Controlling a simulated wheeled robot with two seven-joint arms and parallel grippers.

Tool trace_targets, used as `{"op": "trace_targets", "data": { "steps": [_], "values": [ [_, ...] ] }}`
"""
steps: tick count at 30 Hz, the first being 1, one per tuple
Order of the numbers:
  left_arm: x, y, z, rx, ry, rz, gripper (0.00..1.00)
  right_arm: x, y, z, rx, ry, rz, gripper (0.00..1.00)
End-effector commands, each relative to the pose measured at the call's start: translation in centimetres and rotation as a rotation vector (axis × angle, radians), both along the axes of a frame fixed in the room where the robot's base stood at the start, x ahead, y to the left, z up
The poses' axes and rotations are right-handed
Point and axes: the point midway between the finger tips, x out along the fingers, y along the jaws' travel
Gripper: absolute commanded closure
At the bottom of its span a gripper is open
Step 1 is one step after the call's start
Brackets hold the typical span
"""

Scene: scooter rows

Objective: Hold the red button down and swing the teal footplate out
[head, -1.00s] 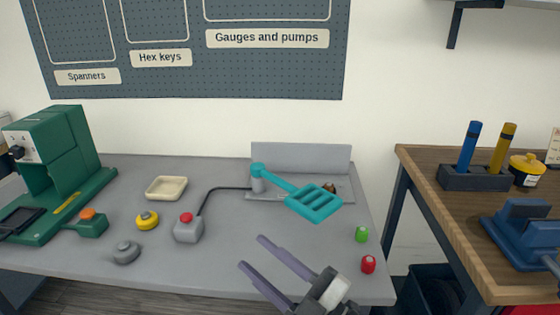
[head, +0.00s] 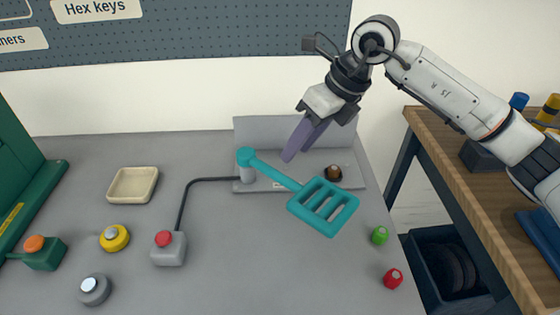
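The teal footplate (head: 323,206) is a slotted plate on an arm that runs from a pivot on a grey post (head: 247,174). It points toward the front right, over the bench. The red button (head: 163,239) sits on a small grey box (head: 168,254), left of the footplate, joined by a black cable to the post's base. Nothing touches the button. My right gripper (head: 297,154) is above and behind the footplate arm, in front of the grey back plate. Its purple fingers overlap in this view, so their gap is unclear; I see nothing held. My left gripper is out of view.
A brown knob (head: 332,173) stands on the base behind the footplate. Yellow (head: 114,238) and grey (head: 94,289) buttons, a cream tray (head: 133,185) and a green machine (head: 18,175) are at left. Green (head: 379,235) and red (head: 393,279) pieces lie at right.

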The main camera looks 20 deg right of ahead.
Motion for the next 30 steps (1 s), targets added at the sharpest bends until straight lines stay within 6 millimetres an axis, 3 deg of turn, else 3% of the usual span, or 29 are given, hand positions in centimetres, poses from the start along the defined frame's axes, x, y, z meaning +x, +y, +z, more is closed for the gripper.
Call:
{"op": "trace_targets", "data": {
  "steps": [12,25,30],
  "values": [
    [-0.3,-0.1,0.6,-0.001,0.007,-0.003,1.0,1.6,2.7,-6.5,0.005,0.002,0.002,0.63],
    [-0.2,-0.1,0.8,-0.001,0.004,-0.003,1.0,1.9,3.1,-7.6,0.005,0.0,0.002,0.63],
    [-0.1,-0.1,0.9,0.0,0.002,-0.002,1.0,1.9,3.1,-7.6,0.005,0.0,0.002,0.9]
  ]
}}
